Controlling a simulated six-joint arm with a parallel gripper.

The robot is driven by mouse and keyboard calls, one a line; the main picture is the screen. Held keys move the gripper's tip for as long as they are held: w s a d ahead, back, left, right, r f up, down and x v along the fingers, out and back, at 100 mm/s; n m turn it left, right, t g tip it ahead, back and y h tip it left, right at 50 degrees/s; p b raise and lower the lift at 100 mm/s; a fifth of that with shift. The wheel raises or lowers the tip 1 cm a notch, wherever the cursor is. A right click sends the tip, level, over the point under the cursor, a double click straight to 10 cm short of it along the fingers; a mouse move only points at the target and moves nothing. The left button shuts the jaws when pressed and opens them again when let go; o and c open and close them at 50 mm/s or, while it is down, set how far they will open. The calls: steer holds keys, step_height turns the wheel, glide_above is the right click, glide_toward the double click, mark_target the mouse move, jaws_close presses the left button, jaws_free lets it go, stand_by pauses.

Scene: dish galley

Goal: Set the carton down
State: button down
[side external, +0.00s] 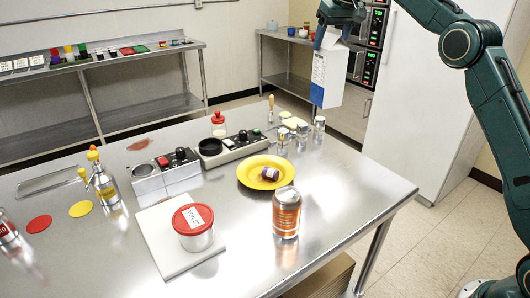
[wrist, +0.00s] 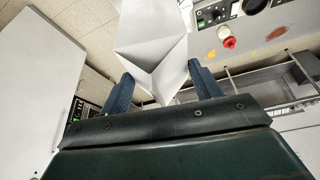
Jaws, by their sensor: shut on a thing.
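The carton (side external: 326,77) is a tall white box with a blue panel and a gabled top. It hangs upright, slightly tilted, in the air toward the back right in the side external view. My gripper (side external: 341,37) is shut on its top from above. In the wrist view the carton's white gable (wrist: 151,52) sits between the two blue fingers of my gripper (wrist: 160,90). The carton's underside is clear of any surface, as far as the side view shows.
Shelves (side external: 290,84) stand behind. The table's right side is mostly bare.

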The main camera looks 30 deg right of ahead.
steer(key=shift+s+d+r, duration=0.35)
steer(key=shift+s+d, duration=0.2)
steer(key=s+d+n, duration=0.2)
steer(key=s+d, duration=0.2)
steer(key=s, duration=0.8)
steer(key=shift+s+d+y, duration=0.35)
steer(key=shift+s+y, duration=0.05)
steer(key=shift+f, duration=0.1)
step_height(320, 180, down, 16)
steer(key=shift+r, duration=0.2)
steer(key=shift+f, duration=2.3)
